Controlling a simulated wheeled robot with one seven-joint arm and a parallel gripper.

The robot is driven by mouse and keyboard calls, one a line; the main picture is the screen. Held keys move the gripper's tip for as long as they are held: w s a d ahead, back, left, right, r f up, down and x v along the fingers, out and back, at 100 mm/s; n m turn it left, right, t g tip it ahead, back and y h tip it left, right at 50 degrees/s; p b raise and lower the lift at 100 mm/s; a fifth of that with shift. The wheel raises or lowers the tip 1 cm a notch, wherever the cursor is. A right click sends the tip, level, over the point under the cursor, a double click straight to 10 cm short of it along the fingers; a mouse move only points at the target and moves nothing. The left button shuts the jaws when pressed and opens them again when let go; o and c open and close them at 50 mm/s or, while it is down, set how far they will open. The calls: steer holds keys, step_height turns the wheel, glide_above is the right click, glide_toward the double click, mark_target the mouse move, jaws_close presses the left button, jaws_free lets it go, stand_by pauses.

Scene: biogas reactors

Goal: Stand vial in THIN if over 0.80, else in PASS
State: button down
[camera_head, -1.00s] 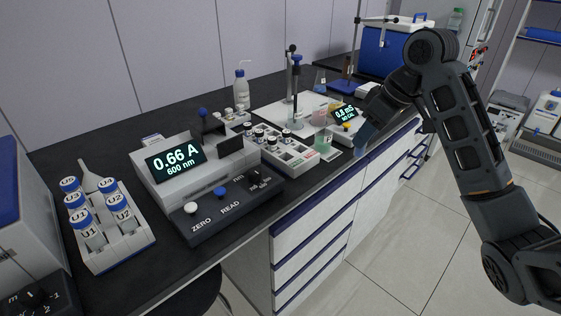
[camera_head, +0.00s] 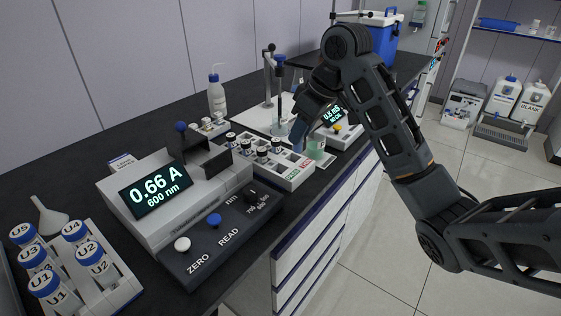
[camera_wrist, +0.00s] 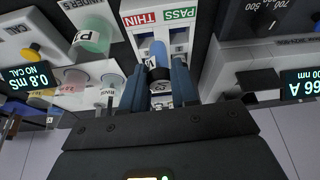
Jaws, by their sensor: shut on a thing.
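My gripper (camera_wrist: 159,90) is shut on a vial (camera_wrist: 159,72) with a dark cap and white label, held between its blue fingers. In the head view my gripper (camera_head: 298,134) is over the near right end of a white rack (camera_head: 285,180); the vial cannot be made out there. The wrist view shows the rack's red THIN label (camera_wrist: 139,18) and green PASS label (camera_wrist: 179,14) side by side, with openings behind them. The vial is in front of these openings; its depth cannot be told. The photometer display (camera_head: 155,190) reads 0.66 A, 600 nm.
Several capped vials (camera_head: 262,152) stand in the rack's other part. A green beaker (camera_head: 316,148) and a meter (camera_head: 335,116) are close by on the right. A rack of U vials (camera_head: 100,285) is at front left. A wash bottle (camera_head: 216,95) stands behind.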

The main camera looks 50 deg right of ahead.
steer(key=shift+w+a+f, duration=0.45)
steer(key=shift+a+f, duration=0.15)
steer(key=shift+f, duration=0.5)
steer(key=shift+w+a+f, duration=0.5)
steer(key=shift+a+f, duration=0.1)
steer(key=shift+f, duration=0.55)
steer(key=shift+w+a+f, duration=0.45)
steer(key=shift+a+f, duration=0.15)
steer(key=shift+f, duration=0.5)
steer(key=shift+f, duration=0.15)
steer(key=c, duration=0.9)
jaws_free()
steer(key=shift+o, duration=0.2)
steer(key=p+v, duration=0.2)
steer(key=v, duration=1)
steer(key=shift+r+p, duration=0.25)
steer(key=shift+p, duration=0.1)
